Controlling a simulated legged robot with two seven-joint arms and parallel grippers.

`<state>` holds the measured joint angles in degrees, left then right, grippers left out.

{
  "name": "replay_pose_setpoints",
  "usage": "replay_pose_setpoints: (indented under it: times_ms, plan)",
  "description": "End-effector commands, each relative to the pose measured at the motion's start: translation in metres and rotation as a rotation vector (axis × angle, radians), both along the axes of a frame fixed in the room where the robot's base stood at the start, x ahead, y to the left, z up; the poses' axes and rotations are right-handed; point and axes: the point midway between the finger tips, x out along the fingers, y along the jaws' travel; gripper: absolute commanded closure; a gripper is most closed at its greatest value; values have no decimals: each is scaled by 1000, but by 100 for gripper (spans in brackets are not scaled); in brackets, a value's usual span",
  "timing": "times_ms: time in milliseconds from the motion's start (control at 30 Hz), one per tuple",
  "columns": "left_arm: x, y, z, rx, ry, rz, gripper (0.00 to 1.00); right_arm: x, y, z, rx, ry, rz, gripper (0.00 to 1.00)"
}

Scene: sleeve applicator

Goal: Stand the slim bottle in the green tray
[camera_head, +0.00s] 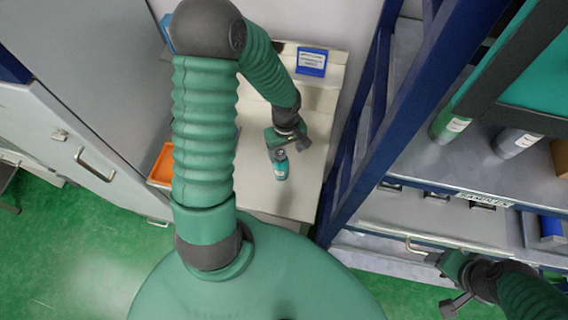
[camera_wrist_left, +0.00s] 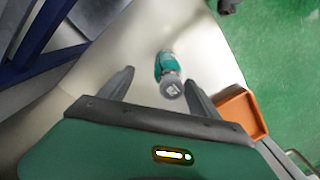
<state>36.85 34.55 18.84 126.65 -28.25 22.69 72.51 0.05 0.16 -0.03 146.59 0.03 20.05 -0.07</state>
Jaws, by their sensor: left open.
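The slim bottle (camera_head: 281,171) is teal with a grey top and stands on the pale bench. In the left wrist view the bottle (camera_wrist_left: 167,63) shows its grey cap towards the camera, between and just beyond the finger tips. My left gripper (camera_head: 282,150) is open over the bottle's near surroundings; its fingers (camera_wrist_left: 158,78) stand apart on either side, and I cannot tell whether they touch it. My right gripper (camera_head: 440,282) is at the lower right by the shelf, fingers apart and empty. I see no green tray in either view.
An orange tray (camera_head: 162,165) sits at the bench's left, partly behind my left arm. A blue labelled sign (camera_head: 312,61) is at the bench's back. A blue rack post (camera_head: 372,135) bounds the bench's right. Bench right of the bottle is clear.

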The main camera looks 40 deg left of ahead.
Motion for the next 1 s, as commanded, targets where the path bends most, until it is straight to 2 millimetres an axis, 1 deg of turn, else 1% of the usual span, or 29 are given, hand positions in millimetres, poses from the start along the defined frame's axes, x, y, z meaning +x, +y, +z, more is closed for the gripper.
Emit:
replay_pose_setpoints:
  times_ms: [67,167,200,300,400,533,1000]
  plan:
    - [-4,0,-8,-2,3,-1,28,0,0,5,0,-1,1,32]
    - [-9,1,-26,-4,4,-2,28,0,0,12,0,-1,1,32]
    - [-9,2,-35,-2,2,-1,28,0,0,11,0,-1,1,32]
    - [-8,3,-47,0,1,-2,28,0,0,11,0,-1,1,32]
    - [-6,3,-51,2,-1,1,28,0,0,11,0,0,1,32]
    - [-5,2,-50,3,0,0,28,0,0,10,0,-1,1,32]
    - [-6,4,-50,2,-1,0,90,0,0,10,0,-1,1,32]
